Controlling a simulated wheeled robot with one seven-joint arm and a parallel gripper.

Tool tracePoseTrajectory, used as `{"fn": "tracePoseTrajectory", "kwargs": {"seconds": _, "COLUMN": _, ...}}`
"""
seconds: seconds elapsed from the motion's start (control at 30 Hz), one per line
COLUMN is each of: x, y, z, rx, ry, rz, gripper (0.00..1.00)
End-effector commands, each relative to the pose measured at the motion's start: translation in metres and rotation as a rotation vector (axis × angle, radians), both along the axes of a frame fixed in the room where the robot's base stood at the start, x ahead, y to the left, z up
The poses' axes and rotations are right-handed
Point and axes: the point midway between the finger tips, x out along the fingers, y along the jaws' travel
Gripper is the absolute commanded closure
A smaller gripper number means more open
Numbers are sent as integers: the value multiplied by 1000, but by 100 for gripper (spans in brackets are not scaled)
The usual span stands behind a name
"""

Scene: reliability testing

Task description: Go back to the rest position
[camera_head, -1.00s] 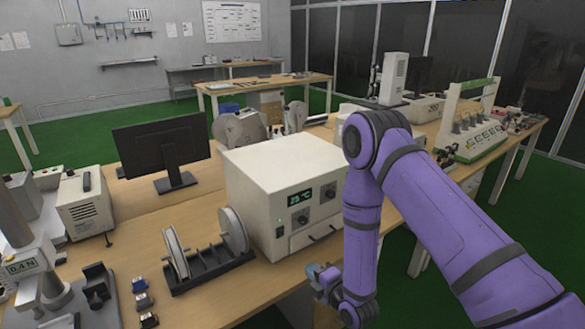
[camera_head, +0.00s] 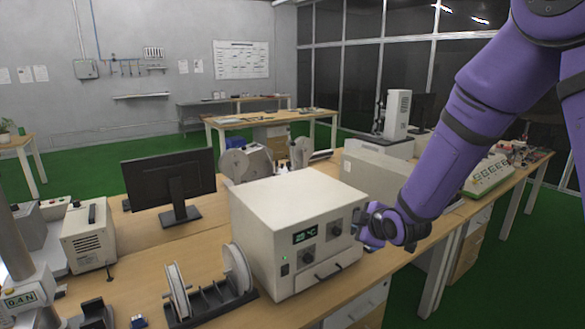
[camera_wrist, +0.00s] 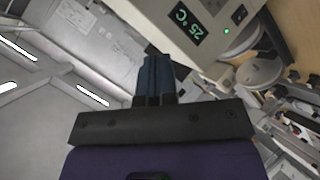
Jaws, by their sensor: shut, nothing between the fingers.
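My purple arm comes in from the upper right in the head view. My gripper (camera_head: 368,222) is beside the right front of a white box-shaped oven (camera_head: 290,215) with a lit 25 °C display. I cannot tell in the head view whether it touches the oven. In the wrist view my gripper (camera_wrist: 155,62) shows its dark fingers together, with nothing between them.
A spool rack (camera_head: 215,300) stands left of the oven. A black monitor (camera_head: 170,180) is behind it. A grey box (camera_head: 380,170) and a green-and-white device (camera_head: 490,175) stand to the right on the bench. Green floor (camera_head: 500,270) is open at the right.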

Motion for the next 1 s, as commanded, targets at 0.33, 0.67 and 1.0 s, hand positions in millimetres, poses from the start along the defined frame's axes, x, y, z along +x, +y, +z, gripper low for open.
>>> {"fn": "tracePoseTrajectory", "kwargs": {"seconds": 0.33, "x": -55, "y": -51, "z": 87, "rx": 145, "ry": 178, "rz": -262, "gripper": 100}}
{"fn": "tracePoseTrajectory", "kwargs": {"seconds": 0.67, "x": -136, "y": -91, "z": 147, "rx": 304, "ry": 337, "rz": -530, "gripper": 100}}
{"fn": "tracePoseTrajectory", "kwargs": {"seconds": 1.0, "x": -241, "y": -119, "z": 186, "rx": 479, "ry": 488, "rz": -812, "gripper": 100}}
